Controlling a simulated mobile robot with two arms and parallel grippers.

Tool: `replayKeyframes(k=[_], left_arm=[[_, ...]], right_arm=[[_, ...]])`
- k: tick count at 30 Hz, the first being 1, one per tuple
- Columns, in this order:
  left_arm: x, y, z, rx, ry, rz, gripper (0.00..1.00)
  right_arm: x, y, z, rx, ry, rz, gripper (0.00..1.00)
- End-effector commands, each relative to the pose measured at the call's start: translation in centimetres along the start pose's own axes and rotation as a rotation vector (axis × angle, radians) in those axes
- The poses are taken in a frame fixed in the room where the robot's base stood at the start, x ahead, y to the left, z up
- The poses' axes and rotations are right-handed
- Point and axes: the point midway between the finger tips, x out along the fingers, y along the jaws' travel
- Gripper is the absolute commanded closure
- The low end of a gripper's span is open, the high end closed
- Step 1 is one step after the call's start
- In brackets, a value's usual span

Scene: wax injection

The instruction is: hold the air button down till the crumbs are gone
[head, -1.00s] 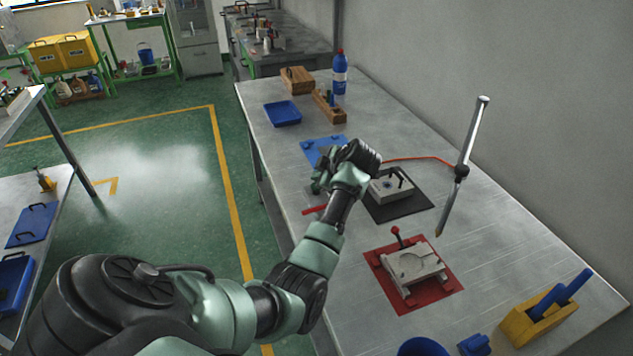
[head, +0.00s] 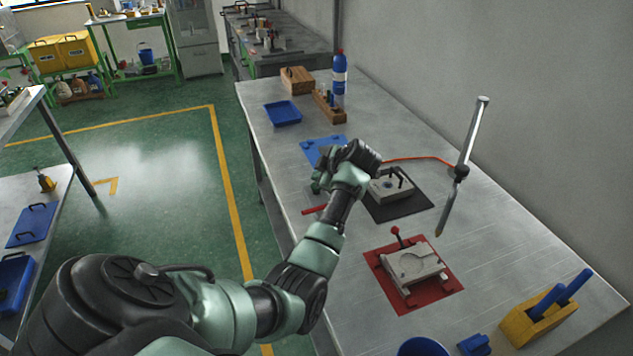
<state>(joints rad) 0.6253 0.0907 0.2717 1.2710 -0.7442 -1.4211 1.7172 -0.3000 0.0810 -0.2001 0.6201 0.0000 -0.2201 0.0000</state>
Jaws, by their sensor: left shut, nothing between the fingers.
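My left arm reaches over the bench from the lower left. My left gripper (head: 328,180) is shut and empty at the front edge of the black mat; its fingertips are mostly hidden by my own wrist. A grey block (head: 390,186) with a black handle sits on the black mat (head: 408,207), just right of the gripper. A grey mould plate (head: 412,268) with a red-knobbed lever lies on the red mat (head: 440,288). I cannot make out the air button or any crumbs. My right gripper is not in view.
A yellow block with blue handles (head: 535,318) and a blue cup (head: 422,347) stand at the near end. A blue tray (head: 283,113), wooden box (head: 297,80) and blue bottle (head: 339,75) stand at the far end. An orange hose (head: 420,159) runs to the nozzle.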

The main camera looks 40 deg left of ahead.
Motion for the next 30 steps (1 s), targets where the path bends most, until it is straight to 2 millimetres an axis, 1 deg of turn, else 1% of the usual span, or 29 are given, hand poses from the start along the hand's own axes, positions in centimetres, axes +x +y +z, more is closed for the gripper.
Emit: replayKeyframes(k=[8, 17, 30], left_arm=[[0.01, -0.01, 0.01, 0.000, 0.000, 0.000, 1.00], [0.62, -0.48, 0.48, 0.000, -0.001, -0.001, 1.00], [0.63, -0.47, 0.46, 0.000, 0.000, 0.000, 1.00]], right_arm=[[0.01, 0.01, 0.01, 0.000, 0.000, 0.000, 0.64], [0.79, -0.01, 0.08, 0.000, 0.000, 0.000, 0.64], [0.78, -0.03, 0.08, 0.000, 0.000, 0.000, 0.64]])
